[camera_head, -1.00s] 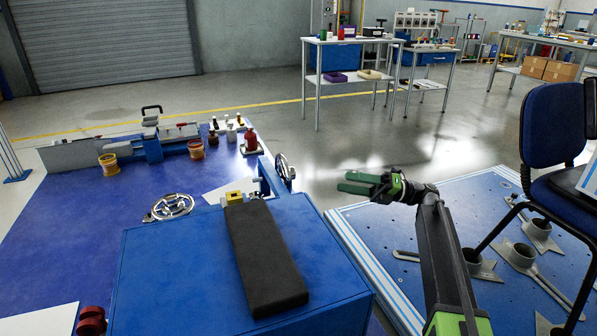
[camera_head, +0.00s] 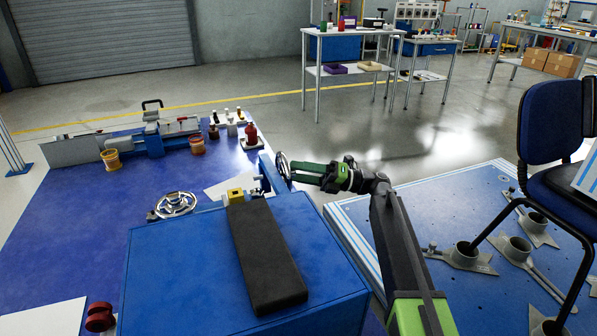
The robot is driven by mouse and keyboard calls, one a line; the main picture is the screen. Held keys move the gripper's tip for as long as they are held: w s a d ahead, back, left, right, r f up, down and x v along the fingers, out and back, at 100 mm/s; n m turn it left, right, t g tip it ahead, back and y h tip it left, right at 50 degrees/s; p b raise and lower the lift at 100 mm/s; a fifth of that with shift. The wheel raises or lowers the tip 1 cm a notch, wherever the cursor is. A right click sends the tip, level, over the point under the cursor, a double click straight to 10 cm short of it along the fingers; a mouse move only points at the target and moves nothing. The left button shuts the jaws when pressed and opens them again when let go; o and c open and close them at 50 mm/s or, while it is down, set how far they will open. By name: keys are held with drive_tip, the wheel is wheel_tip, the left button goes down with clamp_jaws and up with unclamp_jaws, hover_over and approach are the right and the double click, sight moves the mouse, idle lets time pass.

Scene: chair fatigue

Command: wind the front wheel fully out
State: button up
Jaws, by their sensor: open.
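Two metal handwheels show in the head view. One handwheel (camera_head: 281,163) stands upright, seen nearly edge-on, on the right side of the blue machine. The other handwheel (camera_head: 176,204) is a silver spoked wheel lying at a slant at the left of the blue housing. I cannot tell from the picture which is called the front wheel. My gripper (camera_head: 294,173) has green fingers and is open. Its tips point left, right beside the upright handwheel's rim and partly overlapping it. I cannot tell whether they touch or straddle the rim.
A blue housing (camera_head: 180,285) with a long black pad (camera_head: 264,255) fills the near middle. A red bottle (camera_head: 251,134) stands on the blue table behind. A blue chair (camera_head: 545,125) and a perforated blue plate (camera_head: 445,200) lie at right. Open floor lies beyond.

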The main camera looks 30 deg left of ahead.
clamp_jaws()
drive_tip(key=shift+f+n+b, duration=0.1)
drive_tip(key=shift+n+b, duration=0.2)
drive_tip(key=shift+w+a+n+g+h+b, duration=0.1)
drive_tip(key=shift+n+g+h+b, duration=0.9)
drive_tip(key=shift+n, duration=2.15)
drive_tip(key=shift+w+a+n+g+h+b, duration=0.15)
drive_tip(key=shift+n+g+h, duration=0.45)
drive_tip(key=shift+n+g, duration=1.75)
drive_tip(key=shift+w+n+g+h+b, duration=0.1)
drive_tip(key=shift+n+g+h+b, duration=0.6)
drive_tip(key=shift+n, duration=3.2)
drive_tip(key=shift+s+n+h, duration=0.1)
drive_tip(key=shift+n+h, duration=0.2)
unclamp_jaws()
